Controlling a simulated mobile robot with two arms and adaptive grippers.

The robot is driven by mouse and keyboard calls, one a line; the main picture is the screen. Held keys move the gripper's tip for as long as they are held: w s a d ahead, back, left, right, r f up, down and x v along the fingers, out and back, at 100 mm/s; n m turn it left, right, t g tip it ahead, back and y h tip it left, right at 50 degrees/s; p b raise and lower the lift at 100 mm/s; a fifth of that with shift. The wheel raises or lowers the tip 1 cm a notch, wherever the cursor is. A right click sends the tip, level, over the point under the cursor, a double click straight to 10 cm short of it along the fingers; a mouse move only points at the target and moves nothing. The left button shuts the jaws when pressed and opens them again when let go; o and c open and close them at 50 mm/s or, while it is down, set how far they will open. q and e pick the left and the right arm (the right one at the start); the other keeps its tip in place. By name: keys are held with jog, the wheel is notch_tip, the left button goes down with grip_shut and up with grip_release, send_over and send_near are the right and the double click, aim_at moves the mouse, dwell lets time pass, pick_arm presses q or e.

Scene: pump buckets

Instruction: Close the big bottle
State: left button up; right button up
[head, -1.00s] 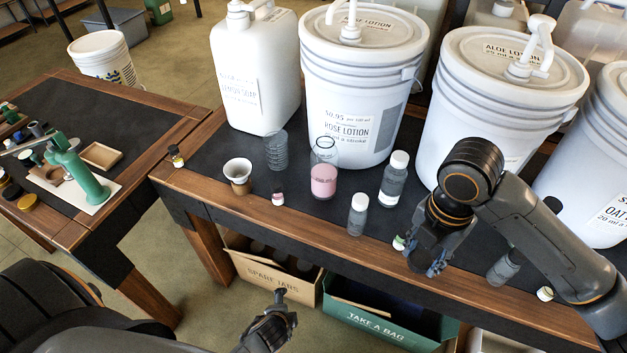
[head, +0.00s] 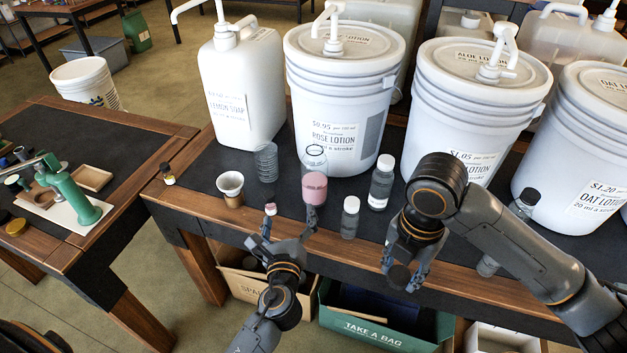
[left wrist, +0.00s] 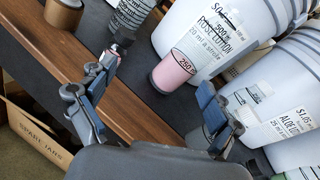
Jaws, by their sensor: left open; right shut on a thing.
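The big bottle (head: 314,188) is a clear container with pink lotion in its lower part; its top looks uncapped. It stands upright on the dark mat and shows in the left wrist view with a "250" mark (left wrist: 174,72). My left gripper (head: 288,230) is open and empty, in front of the bottle at the table's front edge, its fingers apart and pointing toward it. My right gripper (head: 404,268) is shut on a dark round cap (head: 399,275), held to the right of the bottle near the front edge. The fingers partly hide the cap.
White-capped bottles stand right of the big bottle: a taller one (head: 381,184) and a smaller one (head: 350,218). A cup (head: 231,188) and a clear ribbed cup (head: 266,163) stand left. Large lotion buckets (head: 340,90) line the back. Boxes sit below the table.

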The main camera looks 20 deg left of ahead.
aim_at(314, 186)
pick_arm(q)
jog(key=d+m, duration=0.1)
jog(key=w+d+m+h, duration=0.1)
jog(key=m, duration=0.1)
jog(key=w+d+m+t, duration=0.1)
jog(key=shift+d+r+m+h, duration=0.15)
jog(key=shift+r+m+h, duration=0.15)
jog(key=shift+m, duration=0.1)
jog(key=shift+w+d+m+t+h, duration=0.1)
jog(key=shift+d+m+t+h, duration=0.3)
jog(key=shift+m, duration=0.3)
jog(key=w, duration=0.4)
jog(key=w+a, duration=0.1)
jog(key=w, duration=0.1)
jog(key=shift+w, duration=0.4)
pick_arm(e)
jog(key=shift+r, duration=0.15)
pick_arm(q)
jog(key=w, duration=0.1)
jog(key=w+a, duration=0.1)
jog(key=w, duration=0.3)
jog(key=shift+a+f, duration=0.15)
jog(key=shift+f, duration=0.15)
pick_arm(e)
jog(key=shift+f, duration=0.3)
pick_arm(q)
jog(key=shift+r, duration=0.1)
